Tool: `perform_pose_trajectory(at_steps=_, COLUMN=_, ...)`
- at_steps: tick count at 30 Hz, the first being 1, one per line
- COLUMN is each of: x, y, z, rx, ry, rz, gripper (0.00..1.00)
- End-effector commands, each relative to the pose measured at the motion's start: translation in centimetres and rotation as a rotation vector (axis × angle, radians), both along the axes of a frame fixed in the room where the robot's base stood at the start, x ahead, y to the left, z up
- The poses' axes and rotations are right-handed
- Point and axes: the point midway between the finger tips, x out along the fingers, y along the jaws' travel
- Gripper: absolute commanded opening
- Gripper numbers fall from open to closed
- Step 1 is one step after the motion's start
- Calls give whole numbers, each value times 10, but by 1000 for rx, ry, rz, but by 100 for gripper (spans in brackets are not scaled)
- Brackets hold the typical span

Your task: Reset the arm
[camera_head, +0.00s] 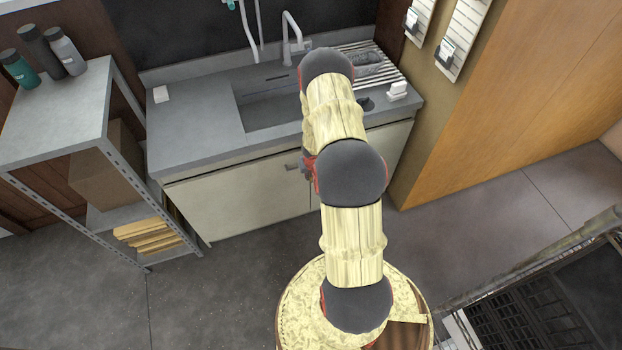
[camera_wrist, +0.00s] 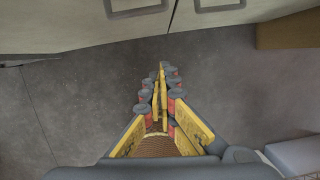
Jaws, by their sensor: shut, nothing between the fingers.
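My arm reaches out over the floor toward the sink counter in the head view, bent at its joints.
The sink counter (camera_head: 195,135) stands ahead, with a faucet (camera_head: 291,38) and a drying rack (camera_head: 390,75). A metal shelf (camera_head: 50,115) with several bottles is at left. A wooden panel (camera_head: 520,90) is at right. The floor at left (camera_head: 230,285) is clear.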

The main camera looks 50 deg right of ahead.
Motion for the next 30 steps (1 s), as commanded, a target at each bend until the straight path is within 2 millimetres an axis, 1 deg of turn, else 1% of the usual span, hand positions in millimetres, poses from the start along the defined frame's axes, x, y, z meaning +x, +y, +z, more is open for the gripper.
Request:
perform_pose_trajectory(at_steps=1, x=-3, y=1, z=12, rx=0, ry=0, rz=-1, gripper=0)
perform_pose_trajectory(at_steps=6, x=-9, y=4, z=40, rx=0, ry=0, rz=0, gripper=0)
perform_pose_trajectory(at_steps=11, x=-13, y=6, z=56, rx=1, ry=1, rz=-1, gripper=0)
perform_pose_trajectory(at_steps=15, x=-14, y=7, z=60, rx=1, ry=1, rz=-1, gripper=0)
perform_pose_trajectory(at_steps=24, x=-14, y=7, z=60, rx=6, ry=-3, rz=-26, gripper=0)
perform_pose_trajectory(at_steps=26, x=-16, y=6, z=60, rx=9, ry=-3, rz=-76, gripper=0)
perform_pose_trajectory(at_steps=28, x=-22, y=0, z=60, rx=7, ry=1, rz=-183, gripper=0)
perform_pose_trajectory(at_steps=29, x=-26, y=-3, z=60, rx=6, ry=4, rz=-250, gripper=0)
perform_pose_trajectory(at_steps=30, x=-35, y=-5, z=59, rx=6, ry=12, rz=-351, gripper=0)
